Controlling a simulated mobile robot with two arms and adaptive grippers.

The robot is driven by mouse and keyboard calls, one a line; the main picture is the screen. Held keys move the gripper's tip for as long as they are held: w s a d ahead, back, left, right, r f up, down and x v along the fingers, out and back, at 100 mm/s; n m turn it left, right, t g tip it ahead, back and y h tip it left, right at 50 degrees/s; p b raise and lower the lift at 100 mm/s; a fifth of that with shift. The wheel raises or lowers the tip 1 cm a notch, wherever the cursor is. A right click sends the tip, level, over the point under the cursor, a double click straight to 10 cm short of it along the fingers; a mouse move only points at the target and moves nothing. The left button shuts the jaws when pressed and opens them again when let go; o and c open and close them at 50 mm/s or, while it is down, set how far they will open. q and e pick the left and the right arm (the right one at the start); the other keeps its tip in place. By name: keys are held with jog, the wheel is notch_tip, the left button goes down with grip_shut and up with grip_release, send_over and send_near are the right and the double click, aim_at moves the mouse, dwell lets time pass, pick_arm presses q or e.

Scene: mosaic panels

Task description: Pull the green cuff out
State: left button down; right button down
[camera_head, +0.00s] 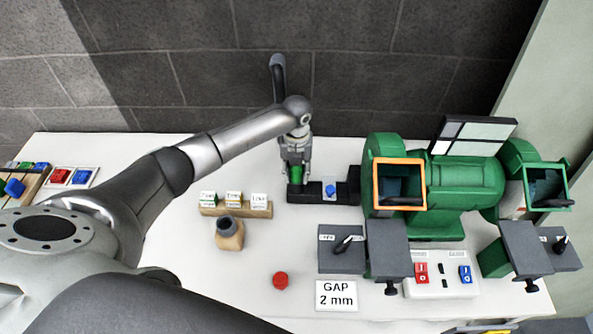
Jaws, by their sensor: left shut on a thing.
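The green cuff (296,174) is at the left end of a black block (310,196) on the white table. My left gripper (296,168) points down over that end and is shut on the green cuff. The fingers hide part of the cuff, and I cannot tell whether its lower end is still inside the block. A small blue piece (330,190) sits in the same block, just right of the gripper. My right gripper is not in view.
A green bench grinder (465,185) with an orange-framed guard (400,161) stands right of the block. A wooden card holder (236,209), a brown bottle (229,236), a red button (281,280) and a "GAP 2 mm" sign (336,296) are nearer. A brick wall (360,75) stands behind.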

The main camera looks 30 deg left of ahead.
pick_arm(q)
jog(key=shift+r+p, duration=2.7)
jog(key=shift+r, duration=0.35)
jog(key=shift+r+p, duration=1.25)
jog(key=shift+r, duration=1.7)
